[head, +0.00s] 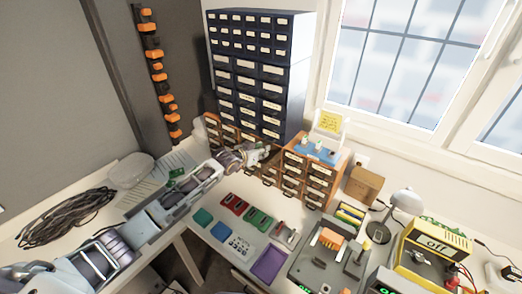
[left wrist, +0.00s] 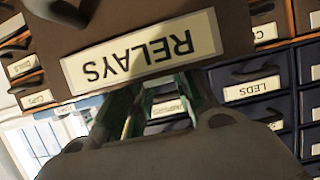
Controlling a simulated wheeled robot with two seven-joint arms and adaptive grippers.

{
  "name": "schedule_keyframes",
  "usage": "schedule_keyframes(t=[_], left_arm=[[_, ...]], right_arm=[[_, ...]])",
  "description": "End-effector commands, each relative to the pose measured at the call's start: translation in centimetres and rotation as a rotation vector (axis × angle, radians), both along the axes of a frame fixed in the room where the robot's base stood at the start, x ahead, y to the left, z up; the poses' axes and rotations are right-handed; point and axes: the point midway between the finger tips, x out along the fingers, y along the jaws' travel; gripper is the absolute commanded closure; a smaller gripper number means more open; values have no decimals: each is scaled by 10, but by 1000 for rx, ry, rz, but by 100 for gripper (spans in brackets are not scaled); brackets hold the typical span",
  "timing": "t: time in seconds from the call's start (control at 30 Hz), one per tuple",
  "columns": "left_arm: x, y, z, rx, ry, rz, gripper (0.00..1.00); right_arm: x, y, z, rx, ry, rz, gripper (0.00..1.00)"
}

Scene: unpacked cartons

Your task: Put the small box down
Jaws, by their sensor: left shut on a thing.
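The small box (left wrist: 225,28) is brown with a white label reading RELAYS, upside down in the left wrist view, and a dark pull at its upper left. It fills the top of that view, cut off by the edge. My left gripper (head: 262,154) is shut on it; the fingers (left wrist: 160,100) reach up to the box and are partly hidden by it. In the head view the gripper is in front of the brown drawer units, and the box is hard to tell from the drawers behind. My right gripper is not in view.
A dark blue drawer cabinet (head: 248,75) stands behind the gripper. A brown drawer unit (head: 308,182) and a cardboard carton (head: 364,186) stand to its right. Trays (head: 270,262) and tools crowd the bench front. A cable coil (head: 62,218) and clear bowl (head: 130,170) lie left.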

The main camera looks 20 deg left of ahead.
Motion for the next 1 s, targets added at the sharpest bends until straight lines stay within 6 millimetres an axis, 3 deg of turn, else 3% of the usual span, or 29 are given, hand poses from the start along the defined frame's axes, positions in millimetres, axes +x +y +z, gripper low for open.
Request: schedule_keyframes(t=[0.9,0.93,1.0], left_arm=[[-2,0,-17,3,9,-1,97],[-2,0,-18,3,10,-1,73],[-2,0,-20,4,12,-1,64]], right_arm=[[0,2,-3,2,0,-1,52],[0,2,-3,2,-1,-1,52],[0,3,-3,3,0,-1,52]])
